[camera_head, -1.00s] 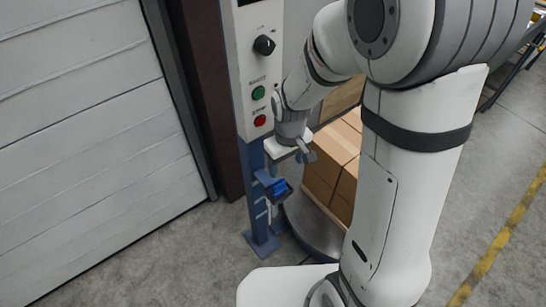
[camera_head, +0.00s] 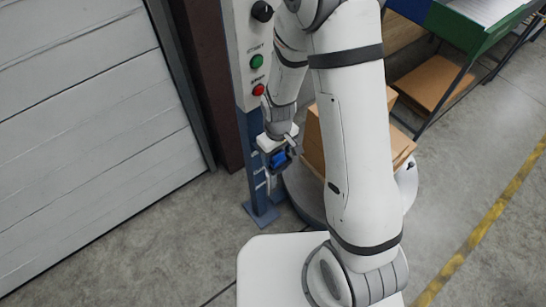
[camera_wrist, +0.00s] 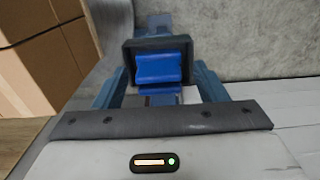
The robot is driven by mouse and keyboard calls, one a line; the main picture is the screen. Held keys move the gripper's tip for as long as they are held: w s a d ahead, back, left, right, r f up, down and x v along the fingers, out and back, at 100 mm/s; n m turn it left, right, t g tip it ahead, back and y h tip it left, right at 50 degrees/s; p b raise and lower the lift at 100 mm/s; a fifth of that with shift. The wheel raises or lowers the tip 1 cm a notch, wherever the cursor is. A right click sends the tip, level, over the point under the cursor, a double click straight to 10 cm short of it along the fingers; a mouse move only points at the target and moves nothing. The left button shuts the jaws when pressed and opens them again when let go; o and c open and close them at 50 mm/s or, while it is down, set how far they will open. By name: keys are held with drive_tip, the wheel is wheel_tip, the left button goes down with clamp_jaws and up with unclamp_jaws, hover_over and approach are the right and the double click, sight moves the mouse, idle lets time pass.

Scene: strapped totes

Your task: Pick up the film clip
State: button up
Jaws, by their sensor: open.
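The film clip is a small bright blue piece (camera_wrist: 158,69) sitting in a dark holder (camera_wrist: 128,52) in the wrist view. It also shows in the head view (camera_head: 278,159), low on the front of the blue-grey post. My gripper (camera_wrist: 158,92) is open. Its fingers stand to the left and right of the holder in the wrist view, with the blue clip between them. In the head view my gripper (camera_head: 279,150) is right at the clip and partly covers it. I cannot tell whether the fingers touch the clip.
A control post (camera_head: 243,50) with a knob and green and red buttons rises above the clip. Cardboard boxes (camera_head: 314,140) are stacked just right of it; they also show in the wrist view (camera_wrist: 45,70). A roller door (camera_head: 90,120) is at left. Grey floor (camera_head: 150,250) is clear.

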drive_tip(key=shift+c, duration=0.4)
drive_tip(key=c, duration=1)
